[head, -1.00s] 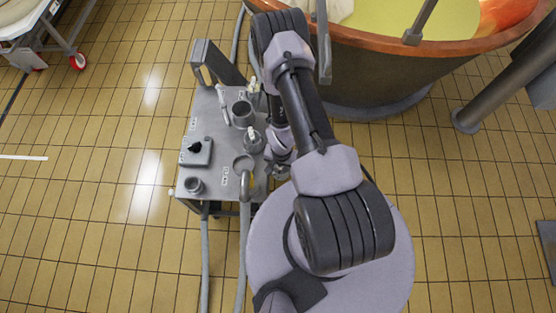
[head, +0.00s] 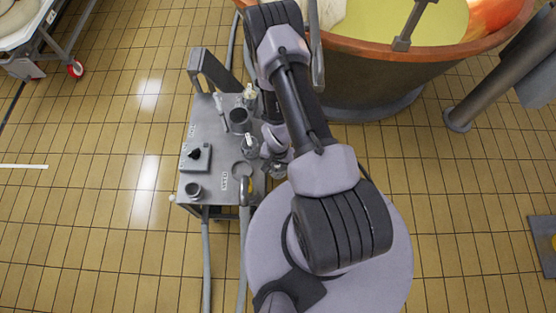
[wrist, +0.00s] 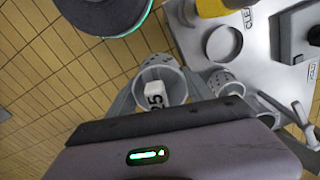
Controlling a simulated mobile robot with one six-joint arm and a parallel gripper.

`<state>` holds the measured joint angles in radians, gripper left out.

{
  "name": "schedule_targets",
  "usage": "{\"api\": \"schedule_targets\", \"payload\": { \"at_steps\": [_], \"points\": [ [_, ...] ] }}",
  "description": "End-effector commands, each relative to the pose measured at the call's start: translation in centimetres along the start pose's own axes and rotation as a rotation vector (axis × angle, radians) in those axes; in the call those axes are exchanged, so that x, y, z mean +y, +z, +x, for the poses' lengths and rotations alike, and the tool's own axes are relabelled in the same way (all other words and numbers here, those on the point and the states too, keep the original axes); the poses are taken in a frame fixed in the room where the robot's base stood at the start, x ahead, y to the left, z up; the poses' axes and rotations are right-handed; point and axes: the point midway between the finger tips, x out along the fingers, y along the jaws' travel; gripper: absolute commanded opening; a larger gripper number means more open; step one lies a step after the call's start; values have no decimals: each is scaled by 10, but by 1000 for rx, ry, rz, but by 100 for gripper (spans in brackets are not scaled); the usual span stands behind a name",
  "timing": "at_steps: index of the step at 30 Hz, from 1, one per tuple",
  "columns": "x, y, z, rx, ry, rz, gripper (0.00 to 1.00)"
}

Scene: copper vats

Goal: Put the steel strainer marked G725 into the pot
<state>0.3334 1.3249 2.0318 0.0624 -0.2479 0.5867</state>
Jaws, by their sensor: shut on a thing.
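In the wrist view my gripper (wrist: 163,92) is shut on a small grey perforated strainer (wrist: 160,73). Its white tag shows "25"; the rest of the marking is hidden. The strainer is beside the cart's edge, with tiled floor visible behind it. In the head view my arm end (head: 275,160) is at the cart's right edge, and the held strainer is mostly hidden there. A dark open cylinder, seemingly the pot (head: 238,121), stands on the cart top. A second perforated strainer (wrist: 226,83) stands on the cart; it also shows in the head view (head: 249,147).
The grey cart (head: 211,130) also carries a ring (wrist: 228,45) beside a "CLEAN" label, a plate with a black knob (head: 195,157), and a short cup (head: 193,190). A raised frame (head: 213,70) stands at its back. A large copper vat (head: 375,75) stands behind my arm.

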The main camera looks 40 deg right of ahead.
Motion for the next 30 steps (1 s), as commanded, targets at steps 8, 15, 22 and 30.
{"api": "schedule_targets", "payload": {
  "at_steps": [8, 15, 22, 30],
  "points": [
    [0, 0, -22, 1, -1, 0, 12],
    [0, 0, -39, 0, 0, 0, 12],
    [0, 0, -45, 0, 0, 0, 12],
    [0, 0, -45, 0, 0, 0, 12]
  ]
}}
